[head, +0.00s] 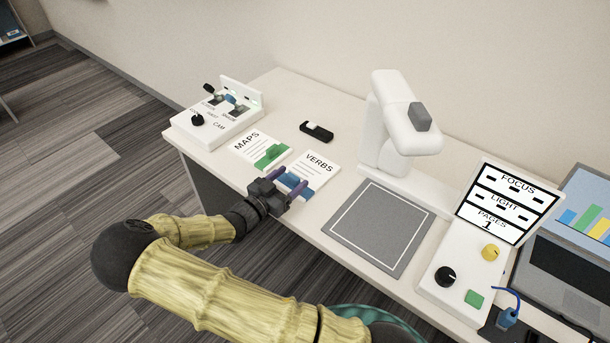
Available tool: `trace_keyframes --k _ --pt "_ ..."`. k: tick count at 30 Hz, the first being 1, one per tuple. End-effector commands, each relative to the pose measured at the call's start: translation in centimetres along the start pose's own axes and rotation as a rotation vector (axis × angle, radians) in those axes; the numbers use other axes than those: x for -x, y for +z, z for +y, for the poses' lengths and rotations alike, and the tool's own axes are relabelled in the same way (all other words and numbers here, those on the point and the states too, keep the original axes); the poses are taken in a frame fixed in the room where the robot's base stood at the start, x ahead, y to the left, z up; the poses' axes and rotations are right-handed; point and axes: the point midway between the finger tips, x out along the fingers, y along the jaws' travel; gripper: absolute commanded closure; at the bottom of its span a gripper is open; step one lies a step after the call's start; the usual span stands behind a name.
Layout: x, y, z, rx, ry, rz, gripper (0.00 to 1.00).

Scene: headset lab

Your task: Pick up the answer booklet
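Two white booklets lie on the table: one marked MAPS (250,141) with a green picture, and one marked VERBS (318,172) with a blue picture. Neither is labelled as an answer booklet, so I cannot tell by name which it is. My gripper (290,178) has two purple fingers spread apart, with nothing seen held between them. It is at the near left part of the VERBS booklet and covers some of its blue picture. I cannot tell whether the fingers touch the booklet. The MAPS booklet is to the left of the fingers.
A white CAM box (217,120) with knobs stands at the left end. A white document camera (382,140) rises behind a grey mat (377,227). A control panel (462,265) and a laptop (575,255) are at right.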

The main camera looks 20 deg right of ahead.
Motion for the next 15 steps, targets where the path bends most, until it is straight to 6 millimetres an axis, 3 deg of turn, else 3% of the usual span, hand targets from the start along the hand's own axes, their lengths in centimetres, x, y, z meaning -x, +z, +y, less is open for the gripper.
trace_keyframes --k 1,7,15 --pt "0.01 0.00 0.00 0.000 0.000 0.000 0.44" --pt "0.01 0.00 0.00 0.000 0.000 0.000 0.84" --pt "0.01 -0.09 0.00 -0.001 0.000 0.000 0.85"
